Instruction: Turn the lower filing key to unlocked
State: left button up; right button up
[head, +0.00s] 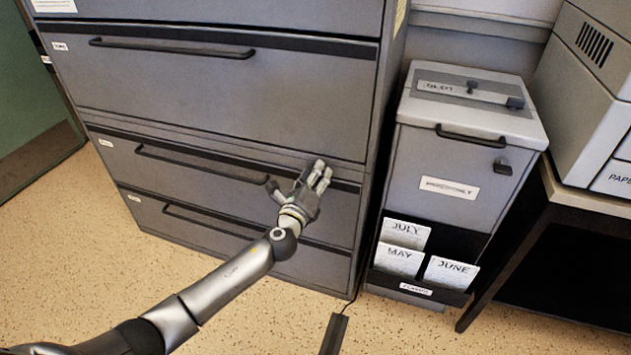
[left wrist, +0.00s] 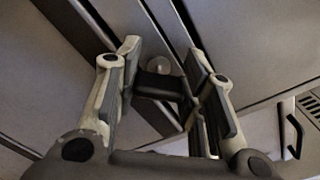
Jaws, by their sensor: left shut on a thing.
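The grey filing cabinet (head: 220,95) stands at the left and middle of the head view. My left gripper (head: 308,182) is at its right side, in front of the lower drawers. In the left wrist view a dark filing key (left wrist: 160,86) sits between the two fingers, and my left gripper is shut on it. A round silvery piece (left wrist: 158,65) shows just beyond the key. In the head view my gripper hides the key, so I cannot tell its turn angle there. My right gripper is out of view.
A grey bin (head: 455,180) with a black handle and month cards stands to the right of the cabinet. Drawer handles (head: 200,165) stick out left of my gripper. A table (head: 590,200) carries a large machine at far right. Speckled floor is open at front left.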

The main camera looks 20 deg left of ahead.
pick_arm(q)
jog(key=n+b, duration=0.1)
jog(key=n, duration=0.2)
jog(key=shift+f, duration=0.2)
jog(key=n, duration=0.2)
jog(key=shift+a+n+b, duration=0.1)
jog(key=shift+n+b, duration=0.2)
jog(key=shift+n, duration=1.5)
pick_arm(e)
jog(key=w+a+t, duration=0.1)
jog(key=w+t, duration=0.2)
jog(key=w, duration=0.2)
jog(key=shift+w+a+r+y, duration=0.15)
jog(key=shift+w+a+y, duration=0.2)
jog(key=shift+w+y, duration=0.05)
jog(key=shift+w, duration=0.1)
pick_arm(q)
jog(key=o, duration=1)
jog(key=s, duration=1.2)
jog(key=shift+a, duration=0.25)
